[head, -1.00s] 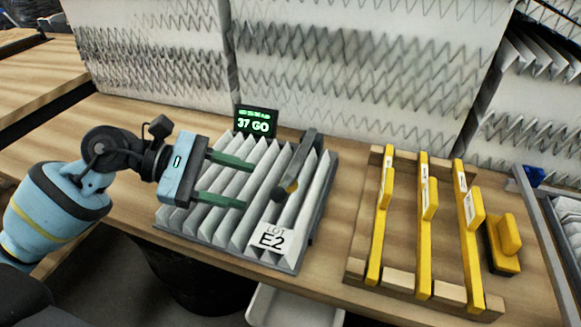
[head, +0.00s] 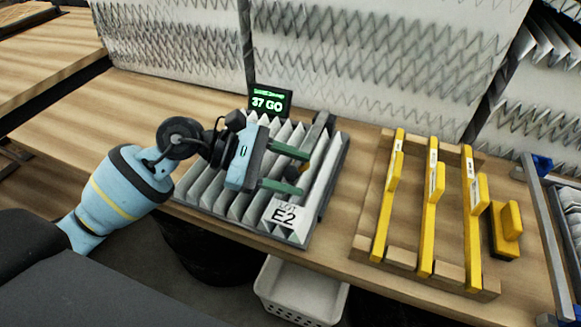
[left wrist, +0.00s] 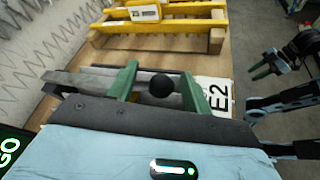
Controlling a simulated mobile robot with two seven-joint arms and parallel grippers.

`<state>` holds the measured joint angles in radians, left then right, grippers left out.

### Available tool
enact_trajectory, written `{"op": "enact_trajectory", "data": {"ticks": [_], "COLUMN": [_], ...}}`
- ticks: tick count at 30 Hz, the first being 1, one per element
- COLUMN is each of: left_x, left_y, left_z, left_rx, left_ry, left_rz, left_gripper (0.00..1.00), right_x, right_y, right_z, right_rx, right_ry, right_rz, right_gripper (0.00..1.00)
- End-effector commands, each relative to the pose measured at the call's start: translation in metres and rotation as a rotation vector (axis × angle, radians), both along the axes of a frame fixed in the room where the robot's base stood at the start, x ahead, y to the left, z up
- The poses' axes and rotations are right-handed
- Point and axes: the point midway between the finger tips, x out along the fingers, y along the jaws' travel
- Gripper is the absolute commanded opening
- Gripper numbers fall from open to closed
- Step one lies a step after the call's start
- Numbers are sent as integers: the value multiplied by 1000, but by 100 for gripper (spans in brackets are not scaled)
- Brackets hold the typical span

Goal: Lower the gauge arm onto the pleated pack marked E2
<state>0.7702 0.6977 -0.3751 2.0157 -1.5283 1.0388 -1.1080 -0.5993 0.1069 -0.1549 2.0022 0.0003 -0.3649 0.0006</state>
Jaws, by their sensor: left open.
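The pleated pack (head: 205,190) lies on the bench with a white E2 label (head: 284,215) at its front corner. The label also shows in the left wrist view (left wrist: 219,98). The dark grey gauge arm (head: 321,128) reaches over the pack's right part, partly hidden by my gripper. Its black ball knob (left wrist: 162,86) sits between my left gripper's green fingers (left wrist: 158,82). My left gripper (head: 288,170) is open over the pack; I cannot tell whether a finger touches the knob. My right gripper (left wrist: 271,65) shows small at the right of the wrist view; its opening is unclear.
A small display (head: 269,101) behind the pack reads 37 GO. Yellow gauges (head: 429,205) stand in a wooden rack to the right, with a yellow-handled block (head: 506,222) beside it. A white basket (head: 300,291) is below the bench edge. Bare bench lies between pack and rack.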

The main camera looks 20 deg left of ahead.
Motion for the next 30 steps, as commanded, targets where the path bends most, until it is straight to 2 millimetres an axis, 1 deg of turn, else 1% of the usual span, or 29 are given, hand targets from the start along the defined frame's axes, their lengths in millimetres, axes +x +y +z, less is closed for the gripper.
{"op": "enact_trajectory", "data": {"ticks": [8, 11, 20, 27, 30], "left_x": [1, 0, 0, 0, -5], "left_y": [-2, -2, -2, -1, 0], "left_z": [-1, -1, -2, -2, 1], "left_rx": [1, 1, 2, 3, 5], "left_ry": [0, 0, 2, 4, 3], "left_rz": [0, 0, 1, 2, 3], "left_gripper": [50, 39, 0, 0, 0], "right_x": [-1, -1, -1, -1, 1], "right_y": [0, -1, -1, -1, -1], "right_z": [-1, -1, -1, -1, 2], "right_rx": [-1, -2, -3, -4, -3], "right_ry": [2, 2, 2, 2, -2], "right_rz": [0, 0, 2, 3, 2], "right_gripper": [36, 36, 36, 36, 36]}}
